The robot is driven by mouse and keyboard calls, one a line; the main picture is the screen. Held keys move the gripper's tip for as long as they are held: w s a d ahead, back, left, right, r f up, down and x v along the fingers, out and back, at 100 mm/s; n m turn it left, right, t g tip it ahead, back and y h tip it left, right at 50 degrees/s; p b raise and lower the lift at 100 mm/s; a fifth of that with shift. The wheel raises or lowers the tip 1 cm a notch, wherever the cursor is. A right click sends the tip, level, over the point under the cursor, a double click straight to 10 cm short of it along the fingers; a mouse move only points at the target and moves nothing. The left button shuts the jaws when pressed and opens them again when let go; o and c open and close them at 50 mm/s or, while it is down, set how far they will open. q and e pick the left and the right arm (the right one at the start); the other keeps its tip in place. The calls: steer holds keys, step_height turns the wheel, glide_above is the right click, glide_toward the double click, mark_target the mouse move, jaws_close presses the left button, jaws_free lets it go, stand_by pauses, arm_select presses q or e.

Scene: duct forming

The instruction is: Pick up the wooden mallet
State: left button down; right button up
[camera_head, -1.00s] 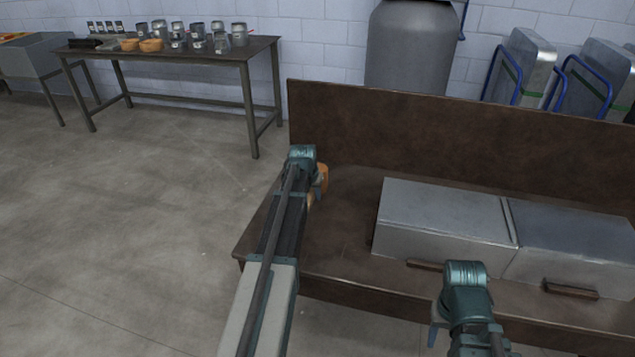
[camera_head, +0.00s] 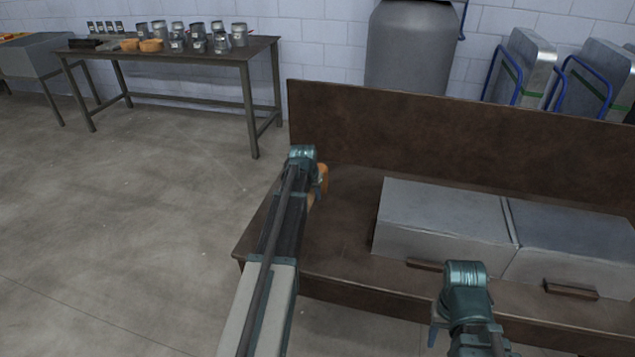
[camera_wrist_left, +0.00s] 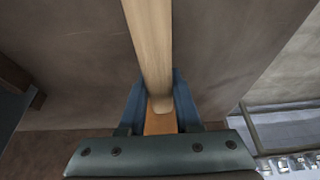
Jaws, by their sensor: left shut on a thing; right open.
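The wooden mallet shows as an orange-brown piece (camera_head: 322,179) at the left end of the brown workbench, mostly hidden by my left arm. In the left wrist view its pale handle (camera_wrist_left: 151,45) runs from the top edge down between the blue fingers, with an orange-brown part below. My left gripper (camera_head: 317,187) is shut on the mallet; its fingers also show in the left wrist view (camera_wrist_left: 160,112). I cannot tell whether the mallet is clear of the bench. My right gripper (camera_head: 436,330) is open and empty at the bench's front edge.
Metal boxes (camera_head: 440,215) with brown handles fill the middle and right of the bench (camera_head: 335,235). A tall brown back panel (camera_head: 400,125) stands behind. A far table (camera_head: 190,52) holds metal cans and orange pieces. The floor at left is clear.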

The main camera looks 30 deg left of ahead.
mark_target(313, 190)
arm_select(q)
steer(key=shift+r, duration=0.1)
steer(key=shift+r+p, duration=0.85)
steer(key=shift+p, duration=0.1)
steer(key=shift+r+p, duration=0.95)
steer(key=s+d, duration=0.7)
steer(key=s+d+r+p, duration=0.1)
steer(key=s+d, duration=0.3)
steer(key=shift+s+d+r, duration=0.1)
steer(key=shift+s+d, duration=0.05)
steer(key=c, duration=1.2)
jaws_free()
jaws_close()
steer(key=shift+s, duration=0.1)
